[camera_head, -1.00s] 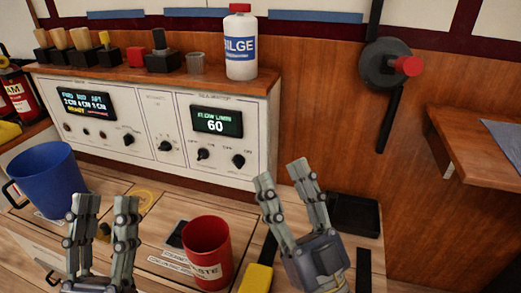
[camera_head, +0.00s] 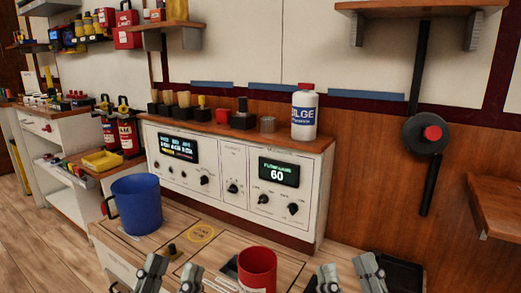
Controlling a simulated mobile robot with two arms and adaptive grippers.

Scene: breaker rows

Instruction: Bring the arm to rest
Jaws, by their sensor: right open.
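My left gripper (camera_head: 171,274) shows at the bottom edge of the head view, its two fingers apart with nothing visible between them. My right gripper (camera_head: 349,275) is at the bottom edge to the right, its fingers spread and empty. Both palms and arms are cut off by the frame. A red cup (camera_head: 257,268) stands on the wooden counter between the two grippers, apart from both as far as I can see.
A blue mug (camera_head: 138,204) stands on the counter (camera_head: 205,224) at left. Behind is a white control panel (camera_head: 233,160) with screens and knobs; a white bottle (camera_head: 304,117) stands on its top. A black tray (camera_head: 398,268) lies at right. A wooden shelf (camera_head: 505,205) juts out at far right.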

